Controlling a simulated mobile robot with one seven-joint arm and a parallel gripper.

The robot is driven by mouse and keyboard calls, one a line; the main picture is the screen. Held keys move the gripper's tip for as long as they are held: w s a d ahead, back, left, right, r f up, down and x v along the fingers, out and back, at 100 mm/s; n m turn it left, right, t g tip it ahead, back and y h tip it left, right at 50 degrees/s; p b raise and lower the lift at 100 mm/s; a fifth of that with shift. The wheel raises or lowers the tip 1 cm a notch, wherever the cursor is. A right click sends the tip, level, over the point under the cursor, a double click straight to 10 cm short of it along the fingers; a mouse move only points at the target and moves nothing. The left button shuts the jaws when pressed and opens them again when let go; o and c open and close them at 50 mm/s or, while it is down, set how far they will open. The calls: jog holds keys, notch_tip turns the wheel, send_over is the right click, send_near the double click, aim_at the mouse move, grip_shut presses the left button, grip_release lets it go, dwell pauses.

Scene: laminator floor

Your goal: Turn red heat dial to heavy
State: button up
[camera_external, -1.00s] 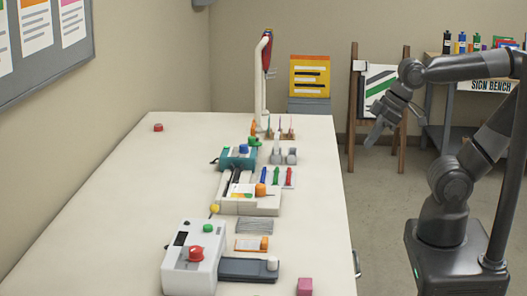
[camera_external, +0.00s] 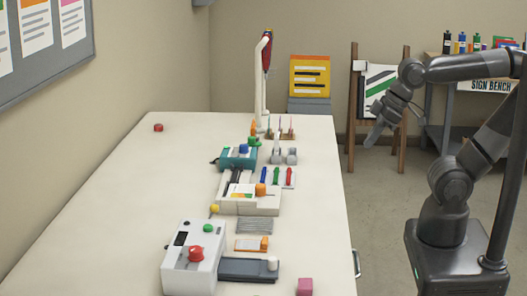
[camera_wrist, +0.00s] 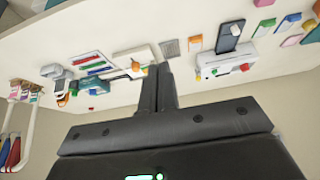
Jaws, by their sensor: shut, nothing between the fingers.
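The red dial (camera_external: 196,254) sits on top of a white machine (camera_external: 188,270) at the near end of the long table. It also shows as a small red knob (camera_wrist: 244,67) on the white machine (camera_wrist: 222,62) in the wrist view, where the picture is upside down. The dial's markings are too small to read. My gripper (camera_external: 372,140) hangs off the right side of the table, well apart from the dial. In the wrist view my gripper (camera_wrist: 158,72) has its fingers together and holds nothing.
A cream device (camera_external: 240,207) and a teal device (camera_external: 236,162) stand farther back. The table's left side is mostly clear. An easel (camera_external: 378,90) stands behind my arm.

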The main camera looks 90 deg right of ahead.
jog(key=shift+o, duration=0.8)
jog(key=shift+w+r, duration=0.1)
jog(key=o, duration=0.7)
jog(key=w+a+r, duration=0.1)
jog(key=w, duration=0.2)
jog(key=w+a+r+n, duration=0.1)
jog(key=w, duration=0.3)
jog(key=w+a+r+n+y, duration=0.1)
jog(key=w+a, duration=0.1)
jog(key=w, duration=0.1)
jog(key=shift+w+r, duration=0.15)
jog(key=shift+r, duration=0.15)
jog(key=shift+o, duration=1.4)
jog(key=w+a+n, duration=0.1)
jog(key=w+a, duration=0.2)
jog(key=w, duration=0.2)
jog(key=w+a+n+g, duration=0.1)
jog(key=w+a, duration=0.2)
jog(key=w, duration=0.2)
jog(key=shift+w+n+y, duration=0.3)
jog(key=shift+w+y, duration=0.05)
jog(key=shift+y, duration=0.05)
jog(key=n+g+y, duration=0.1)
jog(key=n, duration=0.3)
send_near(196, 249)
jog(key=x, duration=0.8)
jog(key=shift+w+f, duration=0.2)
jog(key=shift+f, duration=0.15)
jog(key=c, duration=1)
